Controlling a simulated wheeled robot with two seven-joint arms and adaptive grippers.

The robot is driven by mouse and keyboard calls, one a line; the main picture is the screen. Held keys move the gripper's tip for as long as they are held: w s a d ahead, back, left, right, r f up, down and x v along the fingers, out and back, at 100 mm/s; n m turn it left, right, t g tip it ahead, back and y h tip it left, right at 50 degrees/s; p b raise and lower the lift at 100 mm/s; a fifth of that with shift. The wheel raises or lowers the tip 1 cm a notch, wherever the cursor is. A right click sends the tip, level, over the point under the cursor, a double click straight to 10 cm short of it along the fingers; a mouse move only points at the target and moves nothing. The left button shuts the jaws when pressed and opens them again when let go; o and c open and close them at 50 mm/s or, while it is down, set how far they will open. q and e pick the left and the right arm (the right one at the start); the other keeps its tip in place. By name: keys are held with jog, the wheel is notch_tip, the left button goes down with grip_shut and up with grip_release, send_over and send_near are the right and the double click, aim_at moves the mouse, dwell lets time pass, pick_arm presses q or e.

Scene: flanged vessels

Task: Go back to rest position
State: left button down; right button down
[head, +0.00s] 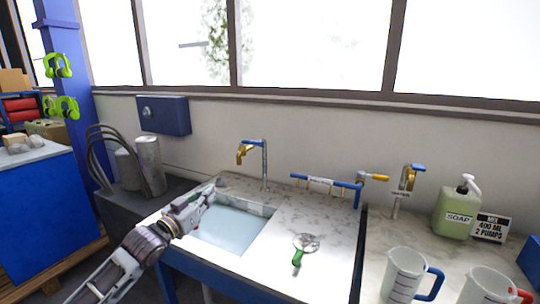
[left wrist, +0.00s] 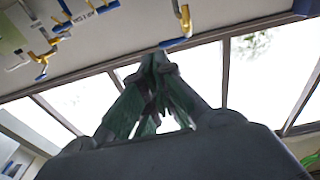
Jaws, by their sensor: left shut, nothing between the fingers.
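My left gripper (head: 212,188) reaches in from the lower left in the head view, over the left edge of the sink basin (head: 225,228). Its fingers are shut and hold nothing. In the left wrist view the shut fingers (left wrist: 161,62) point up the picture towards the windows and the blue-handled taps. My right gripper is in neither view.
A tap (head: 264,165) stands behind the basin. Grey cylinders (head: 150,166) and cables stand to the left. A green-handled tool (head: 298,256) lies on the counter. To the right are a soap bottle (head: 458,212), a sign (head: 490,227) and jugs (head: 404,276).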

pick_arm(q)
jog(key=s+d+f+n+g+y, duration=0.1)
jog(key=s+f+g+y, duration=0.1)
jog(key=s+f, duration=0.35)
jog(key=s+f+g+y, duration=0.1)
jog(key=s+f+g, duration=0.15)
jog(key=f, duration=0.65)
jog(key=s+d+f+n+g+y, duration=0.1)
jog(key=s+f+y, duration=0.1)
jog(key=s+f, duration=0.4)
jog(key=s+a+f+n+g+y, duration=0.15)
jog(key=s+a+f+g, duration=0.35)
jog(key=s, duration=0.6)
jog(key=s+f+g+y, duration=0.2)
jog(key=s+f+g, duration=0.1)
jog(key=s+f, duration=0.6)
jog(key=s+a+f+g, duration=0.1)
jog(key=s+f, duration=0.1)
jog(key=f, duration=1.4)
jog(key=s+a+f, duration=0.1)
jog(key=f, duration=1.5)
jog(key=s+a+f, duration=0.3)
jog(key=s+f, duration=0.6)
jog(key=s, duration=0.1)
jog(key=s+a+f+g, duration=0.1)
jog(key=s+a+f, duration=0.3)
jog(key=s+f, duration=0.6)
jog(key=shift+s+a+f+m, duration=0.15)
jog(key=shift+s+m, duration=0.3)
jog(key=shift+s, duration=0.15)
